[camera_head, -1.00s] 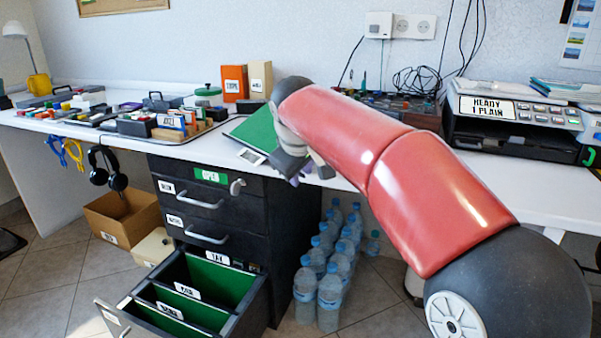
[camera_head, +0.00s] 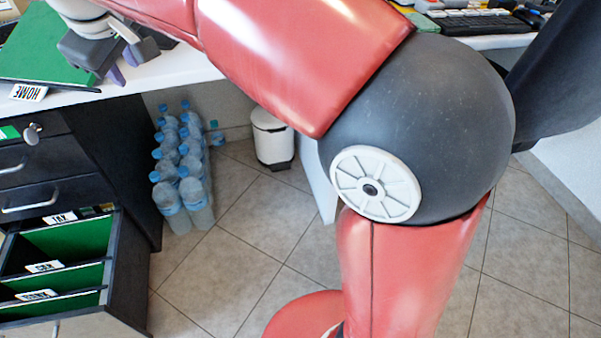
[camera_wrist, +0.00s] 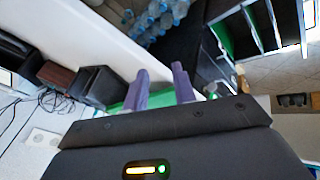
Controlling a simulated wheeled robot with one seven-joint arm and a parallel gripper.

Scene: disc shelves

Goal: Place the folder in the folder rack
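The green folder (camera_head: 42,45), with a white HOME label, lies on the desk at the upper left of the head view, its labelled edge at the desk's front edge. My gripper (camera_head: 124,66) is at the folder's right side. In the wrist view the two purple fingers of my gripper (camera_wrist: 160,74) stand apart with nothing clearly held between them. A strip of green, apparently the folder (camera_wrist: 117,107), shows beyond them. No separate folder rack is identifiable; an open drawer (camera_head: 128,265) holds green labelled dividers at the lower left.
Several water bottles (camera_head: 185,170) stand on the floor beside the dark drawer cabinet (camera_head: 125,150). A white bin (camera_head: 272,140) stands under the desk. My arm covers much of the desk. The tiled floor in front is clear.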

